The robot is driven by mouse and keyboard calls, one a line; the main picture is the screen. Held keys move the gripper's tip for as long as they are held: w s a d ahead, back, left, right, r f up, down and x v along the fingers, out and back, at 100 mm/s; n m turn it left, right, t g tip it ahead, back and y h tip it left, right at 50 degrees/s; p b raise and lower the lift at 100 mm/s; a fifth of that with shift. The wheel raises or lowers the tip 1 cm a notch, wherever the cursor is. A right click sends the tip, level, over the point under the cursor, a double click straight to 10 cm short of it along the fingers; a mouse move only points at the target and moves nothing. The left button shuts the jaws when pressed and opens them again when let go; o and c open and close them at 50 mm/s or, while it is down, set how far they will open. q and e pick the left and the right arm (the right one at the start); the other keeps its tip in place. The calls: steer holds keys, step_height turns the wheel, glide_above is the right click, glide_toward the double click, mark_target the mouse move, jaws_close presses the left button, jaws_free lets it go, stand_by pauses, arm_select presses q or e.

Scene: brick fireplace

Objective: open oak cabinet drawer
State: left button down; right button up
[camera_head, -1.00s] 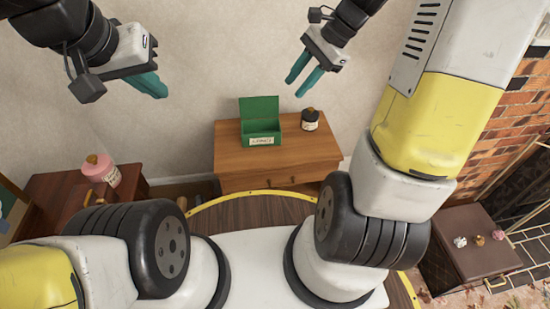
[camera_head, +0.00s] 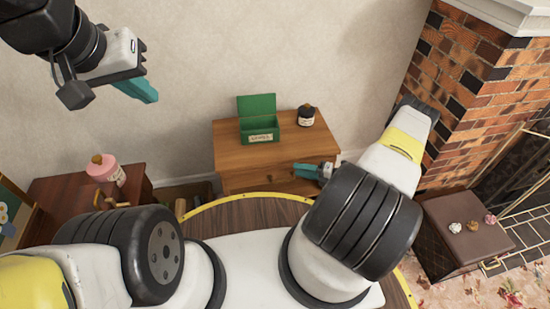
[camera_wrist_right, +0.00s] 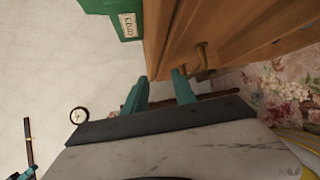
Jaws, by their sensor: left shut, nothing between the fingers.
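The oak cabinet (camera_head: 227,155) stands against the wall in the middle of the head view, its front partly hidden by my right arm. In the right wrist view the cabinet (camera_wrist_right: 240,22) fills the upper right, with a brass handle (camera_wrist_right: 201,58) on its front. My right gripper (camera_head: 303,171) is at the right part of the cabinet front. In the right wrist view the right gripper (camera_wrist_right: 160,90) has its fingers apart, just short of the handle, with nothing visible between them. My left gripper (camera_head: 146,92) is shut and empty, raised at upper left.
A green box (camera_head: 258,132) with its lid up and a dark jar (camera_head: 306,116) stand on the cabinet. A pink jar (camera_head: 105,170) sits on a reddish cabinet (camera_head: 65,190) at left. A brown chest (camera_head: 465,240) with small items stands at right by the brick fireplace (camera_head: 465,80).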

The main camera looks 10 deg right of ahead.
mark_target(283, 181)
steer(key=s+a+f+m+t+h, duration=0.1)
steer(key=s+f+m+t, duration=0.2)
steer(key=f+m, duration=0.3)
steer(key=shift+n, duration=0.4)
steer(key=x, duration=0.4)
steer(key=f+x, duration=0.1)
steer(key=x, duration=0.3)
steer(key=shift+s+f, duration=0.2)
steer(key=shift+s, duration=0.05)
jaws_close()
stand_by(0.4)
